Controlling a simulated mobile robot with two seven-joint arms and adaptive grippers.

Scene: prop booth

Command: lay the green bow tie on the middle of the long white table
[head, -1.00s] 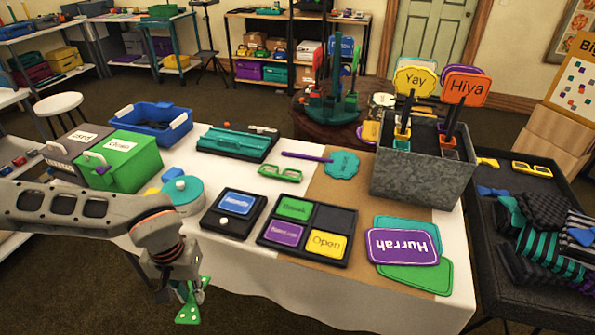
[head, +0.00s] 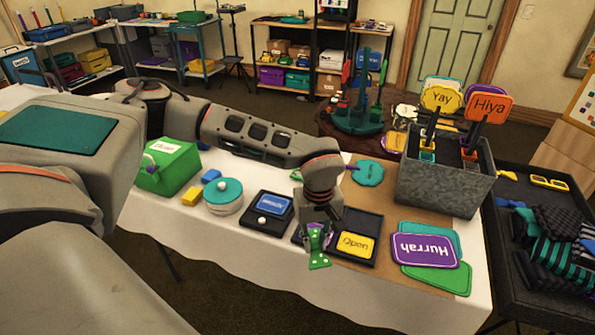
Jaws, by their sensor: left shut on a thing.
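The green bow tie (head: 319,246) with pale dots hangs upright from my left gripper (head: 318,225), which is shut on it. Both show in front of the near left part of the black sectioned tray (head: 370,222), close to the front edge of the long white table (head: 265,256). I cannot tell how high above the table the tie hangs. My left arm crosses over the table and hides much of its middle and back. My right gripper is not in view.
A green box (head: 168,170), a teal-lidded round tin (head: 223,195) and a black tray with a blue card (head: 268,212) stand to the left. A grey planter (head: 440,185) of signs and a Hurrah sign (head: 424,249) are at the right. The front strip is clear.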

